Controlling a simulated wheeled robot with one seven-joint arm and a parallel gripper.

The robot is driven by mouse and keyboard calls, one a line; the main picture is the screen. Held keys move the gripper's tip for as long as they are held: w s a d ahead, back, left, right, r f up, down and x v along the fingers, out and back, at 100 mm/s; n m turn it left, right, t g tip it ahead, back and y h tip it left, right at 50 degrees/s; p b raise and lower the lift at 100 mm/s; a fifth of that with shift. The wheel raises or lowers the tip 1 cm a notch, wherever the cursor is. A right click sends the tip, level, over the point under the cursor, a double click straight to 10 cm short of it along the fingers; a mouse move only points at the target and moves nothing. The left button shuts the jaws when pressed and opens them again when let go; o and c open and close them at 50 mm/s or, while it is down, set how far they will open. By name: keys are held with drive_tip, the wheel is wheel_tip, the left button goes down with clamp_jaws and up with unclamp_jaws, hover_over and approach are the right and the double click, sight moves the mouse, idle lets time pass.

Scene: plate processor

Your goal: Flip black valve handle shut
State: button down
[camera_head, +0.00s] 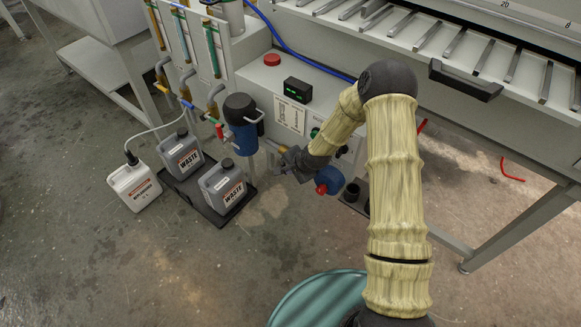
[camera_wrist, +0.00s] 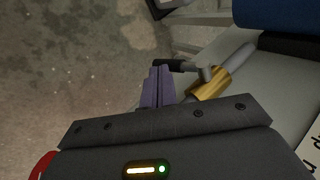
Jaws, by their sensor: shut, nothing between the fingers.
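The black valve handle (camera_wrist: 182,65) shows in the wrist view, lying roughly crosswise just beyond my fingertips. It joins a brass valve body (camera_wrist: 210,83) on a grey pipe (camera_wrist: 238,55). My gripper (camera_wrist: 160,72) has its two purplish fingers together, with nothing between them. The fingertips are close to the handle's left part; I cannot tell whether they touch it. In the head view my gripper (camera_head: 284,152) is low beside the machine's front, right of the blue filter housing (camera_head: 241,137). I cannot make out the black handle there.
Two grey waste jugs (camera_head: 222,188) stand in a black tray (camera_head: 193,200) at left, with a white jug (camera_head: 133,187) beside it. Coloured valves (camera_head: 186,103) line the machine's left side. A teal round drum (camera_head: 312,303) is at the front. The floor at lower left is clear.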

drive_tip(key=s+d+r+p, duration=0.5)
drive_tip(key=s+d+r, duration=0.1)
drive_tip(key=s+r, duration=0.2)
drive_tip(key=shift+d+r, duration=0.3)
drive_tip(key=shift+r, duration=0.15)
